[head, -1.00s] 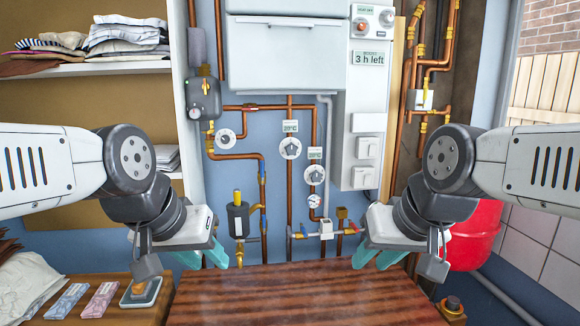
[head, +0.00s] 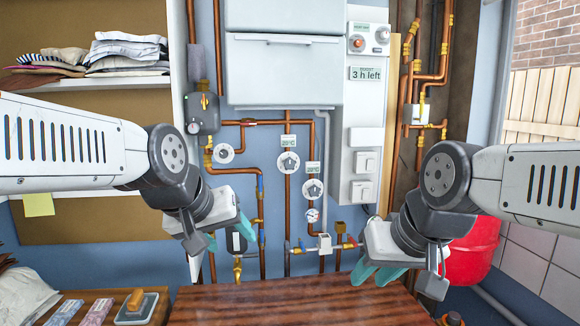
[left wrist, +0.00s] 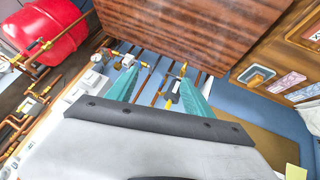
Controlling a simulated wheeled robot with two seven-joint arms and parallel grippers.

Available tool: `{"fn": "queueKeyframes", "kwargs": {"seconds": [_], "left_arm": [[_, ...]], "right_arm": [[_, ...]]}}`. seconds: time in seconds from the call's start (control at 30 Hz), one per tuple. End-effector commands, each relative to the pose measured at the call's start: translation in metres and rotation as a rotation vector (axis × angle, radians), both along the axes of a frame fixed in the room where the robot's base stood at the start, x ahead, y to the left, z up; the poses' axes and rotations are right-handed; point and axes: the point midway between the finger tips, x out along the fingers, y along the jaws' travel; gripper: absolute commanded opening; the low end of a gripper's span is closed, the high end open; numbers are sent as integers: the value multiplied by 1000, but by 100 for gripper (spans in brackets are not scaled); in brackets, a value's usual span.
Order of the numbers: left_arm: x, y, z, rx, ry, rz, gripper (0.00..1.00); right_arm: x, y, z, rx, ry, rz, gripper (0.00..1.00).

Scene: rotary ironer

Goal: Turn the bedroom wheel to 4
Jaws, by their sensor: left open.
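Three round white wheels with grey knobs sit on the copper pipes of the blue wall in the head view: a left one (head: 223,153), a middle one (head: 288,162) and a lower right one (head: 313,188). Small display labels stand above the middle and right ones; their text is too small to tell which is the bedroom wheel. My left gripper (head: 222,248) is open and empty, below and left of the wheels. Its spread teal fingers show in the left wrist view (left wrist: 158,74). My right gripper (head: 371,280) looks open and empty, low on the right, apart from the wheels.
A brown wooden top (head: 290,300) lies in front, below the wheels. A white control panel (head: 365,130) stands right of the wheels. A red tank (head: 475,238) is at right.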

Motion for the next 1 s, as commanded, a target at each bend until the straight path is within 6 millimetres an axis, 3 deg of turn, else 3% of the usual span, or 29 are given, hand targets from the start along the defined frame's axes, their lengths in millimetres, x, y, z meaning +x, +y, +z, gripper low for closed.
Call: {"fn": "queueKeyframes", "kwargs": {"seconds": [0.03,0.2,0.4,0.53,0.63,0.73,0.9,1.0], "left_arm": [[30,-17,10,-62,-26,44,60],[134,-87,51,-403,-130,224,60],[236,-167,87,-921,-156,425,60],[292,-203,102,-1305,-117,571,60],[332,-217,106,-1616,-68,700,60],[370,-217,101,-1933,-11,848,60],[420,-190,69,-2442,49,1110,60],[436,-168,44,-2668,44,1234,60]], "right_arm": [[0,0,0,0,0,0,31],[0,0,0,0,0,0,31],[0,0,0,0,0,0,31],[0,0,0,0,0,0,31],[0,0,0,0,0,0,31],[0,0,0,0,0,0,31],[0,0,0,0,0,0,31],[0,0,0,0,0,0,31]]}}
